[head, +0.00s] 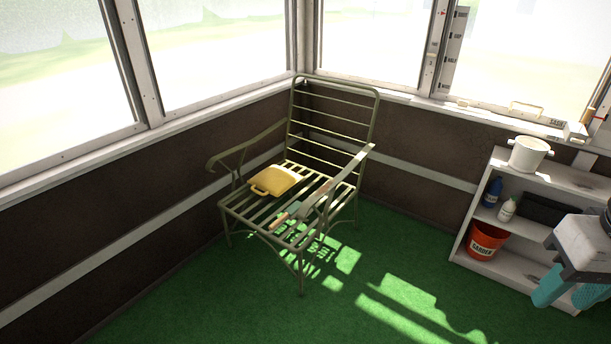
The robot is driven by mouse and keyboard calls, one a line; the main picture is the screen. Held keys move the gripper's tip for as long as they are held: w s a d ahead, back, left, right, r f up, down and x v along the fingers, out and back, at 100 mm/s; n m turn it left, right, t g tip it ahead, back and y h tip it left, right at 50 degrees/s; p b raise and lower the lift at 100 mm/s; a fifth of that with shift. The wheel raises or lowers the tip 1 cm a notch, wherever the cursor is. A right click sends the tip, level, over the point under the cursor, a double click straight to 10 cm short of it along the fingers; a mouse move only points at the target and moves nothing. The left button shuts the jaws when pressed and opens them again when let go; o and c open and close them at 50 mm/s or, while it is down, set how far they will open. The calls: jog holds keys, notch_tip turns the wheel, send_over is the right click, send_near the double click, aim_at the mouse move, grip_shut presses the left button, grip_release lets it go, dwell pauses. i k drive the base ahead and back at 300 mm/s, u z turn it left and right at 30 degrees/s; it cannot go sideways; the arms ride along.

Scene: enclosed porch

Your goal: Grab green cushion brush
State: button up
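A brush with a dark green head (314,197) and a brown handle lies on the slatted seat of a metal chair (333,104), near the seat's front right. The handle points toward the front edge of the seat. The underside of the brush is hidden. My gripper (567,297) is at the far right of the head view, well apart from the chair. Its two teal fingers are spread with a gap between them, and I see nothing held there.
A yellow cushion-like item (275,180) with a handle lies left of the brush. The chair's armrests flank the seat. A white shelf (483,247) at right holds an orange bucket (486,240), bottles and a white pot (529,153). Green floor in front is clear.

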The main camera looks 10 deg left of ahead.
aim_at(290, 213)
jog(key=i, duration=2.3)
jog(key=u, duration=0.9)
